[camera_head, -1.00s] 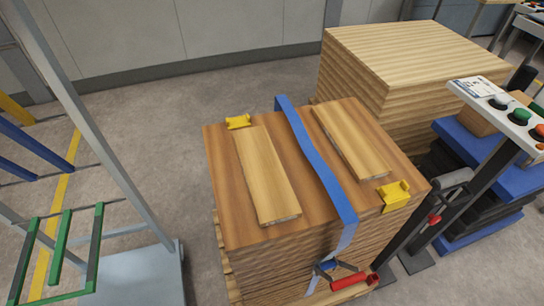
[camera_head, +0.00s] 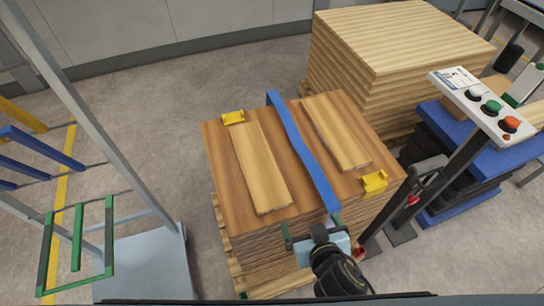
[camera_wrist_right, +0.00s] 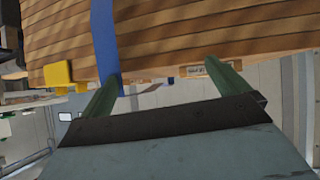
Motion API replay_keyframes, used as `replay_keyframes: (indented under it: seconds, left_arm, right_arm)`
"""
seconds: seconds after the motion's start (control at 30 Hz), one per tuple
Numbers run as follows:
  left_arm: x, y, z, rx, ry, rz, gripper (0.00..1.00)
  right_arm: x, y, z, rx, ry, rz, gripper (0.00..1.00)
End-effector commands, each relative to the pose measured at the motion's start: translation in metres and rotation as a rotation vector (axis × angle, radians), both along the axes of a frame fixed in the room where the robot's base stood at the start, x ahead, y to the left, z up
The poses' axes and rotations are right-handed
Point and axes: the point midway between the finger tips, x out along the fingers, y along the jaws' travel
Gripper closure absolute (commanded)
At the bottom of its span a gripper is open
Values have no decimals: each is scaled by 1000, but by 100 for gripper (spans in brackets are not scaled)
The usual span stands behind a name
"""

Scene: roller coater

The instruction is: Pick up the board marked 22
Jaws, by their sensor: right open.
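Two light boards lie flat on the brown wood stack (camera_head: 222,165), a left board (camera_head: 262,170) and a right board (camera_head: 336,132), with a blue strap (camera_head: 303,150) between them. I cannot read a 22 on either in the head view. My right gripper (camera_head: 312,228) is open and empty at the stack's near edge, close to the strap and the left board's near end. Its green fingers also show in the right wrist view (camera_wrist_right: 163,76). My left gripper is out of view.
Yellow corner pieces (camera_head: 233,118) (camera_head: 374,181) sit on the stack. A button panel on a post (camera_head: 484,104) stands at right, a paler stack (camera_head: 400,45) behind. A grey frame with green bars (camera_head: 78,240) stands at left. Floor between frame and stack is clear.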

Motion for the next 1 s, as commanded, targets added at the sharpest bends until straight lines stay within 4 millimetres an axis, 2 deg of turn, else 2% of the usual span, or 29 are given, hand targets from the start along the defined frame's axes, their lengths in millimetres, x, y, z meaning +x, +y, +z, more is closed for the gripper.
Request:
replay_keyframes:
  seconds: [0.03, 0.1, 0.27, 0.6, 1.0]
  left_arm:
    - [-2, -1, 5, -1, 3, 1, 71]
    - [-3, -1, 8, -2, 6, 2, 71]
    - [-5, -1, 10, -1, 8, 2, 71]
    - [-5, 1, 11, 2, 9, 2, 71]
    - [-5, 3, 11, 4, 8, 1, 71]
  right_arm:
    - [1, 17, 17, 29, -58, 38, 0]
    - [0, 37, 34, 72, -122, 81, 0]
    - [0, 61, 50, 125, -189, 136, 0]
    - [50, 79, 29, 129, -195, 139, 0]
    - [79, 90, 15, 127, -194, 139, 0]
